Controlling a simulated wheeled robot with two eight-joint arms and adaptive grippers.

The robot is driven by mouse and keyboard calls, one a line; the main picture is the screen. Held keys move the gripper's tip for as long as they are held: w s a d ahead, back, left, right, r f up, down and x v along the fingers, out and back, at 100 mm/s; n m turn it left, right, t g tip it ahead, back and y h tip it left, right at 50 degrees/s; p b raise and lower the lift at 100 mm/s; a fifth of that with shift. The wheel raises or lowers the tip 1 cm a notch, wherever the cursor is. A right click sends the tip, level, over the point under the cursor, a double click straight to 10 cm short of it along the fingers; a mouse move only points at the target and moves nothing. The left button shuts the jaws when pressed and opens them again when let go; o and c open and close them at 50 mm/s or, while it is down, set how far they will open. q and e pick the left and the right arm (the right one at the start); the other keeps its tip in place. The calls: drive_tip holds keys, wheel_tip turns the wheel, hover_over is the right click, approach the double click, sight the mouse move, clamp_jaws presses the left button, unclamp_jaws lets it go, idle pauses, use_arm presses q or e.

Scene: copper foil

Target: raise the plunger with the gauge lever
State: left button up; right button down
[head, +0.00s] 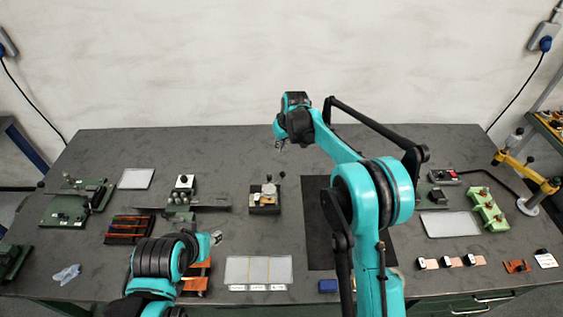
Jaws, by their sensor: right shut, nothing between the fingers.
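A small dark block-shaped device (264,198), which looks like the gauge, stands near the middle of the table. It has light metal parts on top and a thin lever with a dark knob (282,174) at its upper right. Its plunger is too small to make out. My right gripper (281,144) is shut and empty, above and behind the knob in the picture and apart from it. My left gripper (217,238) is low at the front left, in front of the device; its fingers are too small to tell whether they are open.
A green-based fixture with rollers (182,200) stands left of the device. A black mat (317,225) lies to its right, partly behind my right arm. Pale sheets in a tray (258,270) lie in front. Green blocks (487,210) and a yellow jointed stand (530,177) are at the right.

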drive_tip(key=f, duration=0.3)
drive_tip(key=f+b, duration=0.1)
drive_tip(key=f, duration=0.3)
drive_tip(key=f+b, duration=0.1)
drive_tip(key=f, duration=0.2)
drive_tip(key=shift+w+a+f, duration=0.15)
drive_tip(key=shift+w+f, duration=0.05)
drive_tip(key=shift+w, duration=0.1)
drive_tip(key=shift+s+d+f+b, duration=0.2)
drive_tip(key=shift+s+b, duration=0.1)
drive_tip(key=shift+s, duration=0.1)
drive_tip(key=shift+r, duration=0.1)
